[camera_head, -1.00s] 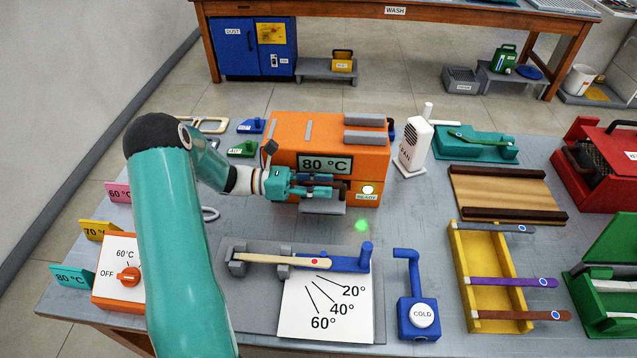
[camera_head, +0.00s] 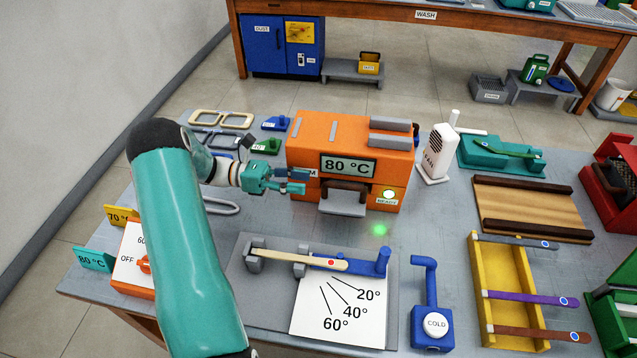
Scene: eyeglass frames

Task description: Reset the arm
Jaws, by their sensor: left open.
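My left arm, teal, comes in from the left and reaches over the table. My left gripper (camera_head: 302,181) is open and empty, just left of the front of the orange heater box (camera_head: 310,143). The heater's display (camera_head: 348,167) reads 80 °C. Below it are a dark handle and a grey ledge (camera_head: 342,204), both clear of the gripper as far as I can see. A green light shows beside the READY label. My right gripper is not in view.
Eyeglass frames (camera_head: 221,118) lie behind my arm. In front are the angle board (camera_head: 340,312) with a wooden strip (camera_head: 295,257), the blue COLD device (camera_head: 435,326) and a yellow tray (camera_head: 482,260). A white fan (camera_head: 434,153) stands right of the heater.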

